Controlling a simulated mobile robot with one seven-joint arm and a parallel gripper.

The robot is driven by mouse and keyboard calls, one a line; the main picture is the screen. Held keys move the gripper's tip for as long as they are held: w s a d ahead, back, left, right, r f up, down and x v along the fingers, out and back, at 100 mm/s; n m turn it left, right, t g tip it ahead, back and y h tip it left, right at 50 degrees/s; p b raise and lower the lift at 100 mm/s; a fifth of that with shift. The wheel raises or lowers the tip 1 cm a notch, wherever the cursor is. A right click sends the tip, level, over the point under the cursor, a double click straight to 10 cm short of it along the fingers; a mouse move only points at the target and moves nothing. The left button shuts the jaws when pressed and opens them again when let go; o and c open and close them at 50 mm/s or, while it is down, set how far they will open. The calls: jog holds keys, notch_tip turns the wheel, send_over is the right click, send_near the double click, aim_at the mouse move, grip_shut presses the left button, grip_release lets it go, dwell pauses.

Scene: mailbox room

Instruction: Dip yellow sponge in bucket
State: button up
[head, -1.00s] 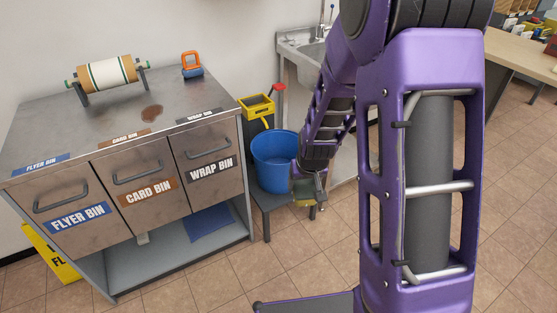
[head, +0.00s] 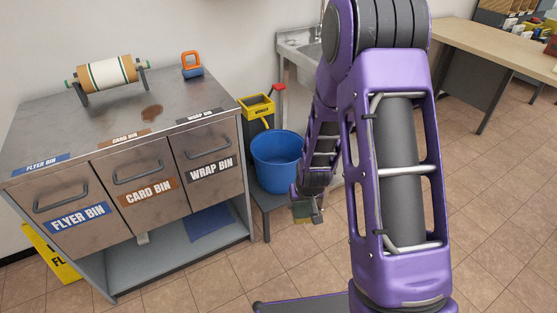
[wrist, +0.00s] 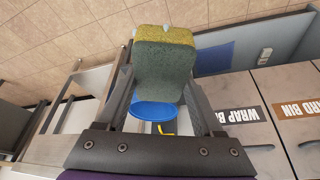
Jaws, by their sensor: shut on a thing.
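A yellow sponge with a dark green side (wrist: 165,62) is held between the two fingers of my gripper (wrist: 160,82), which is shut on it. In the head view the sponge (head: 302,213) shows small and partly hidden under my gripper (head: 312,207). The blue bucket (head: 277,162) stands on a low dark stand, left of and behind my gripper. In the wrist view the bucket's blue rim (wrist: 152,112) shows beyond the sponge, mostly covered. The sponge appears outside the bucket, in front of and to the right of it. The bucket's contents cannot be made out.
A metal cabinet (head: 120,170) with labelled bins stands left of the bucket. A yellow wringer (head: 257,105) and a sink (head: 300,45) are behind it. The dark stand (head: 268,203) has an edge near my gripper. Tiled floor at the right is open.

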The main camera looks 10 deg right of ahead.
notch_tip(320, 180, down, 12)
jog(key=shift+f, duration=0.25)
dwell(1.0)
dwell(1.9)
jog(key=shift+r+p, duration=1.15)
jog(key=shift+r, duration=0.9)
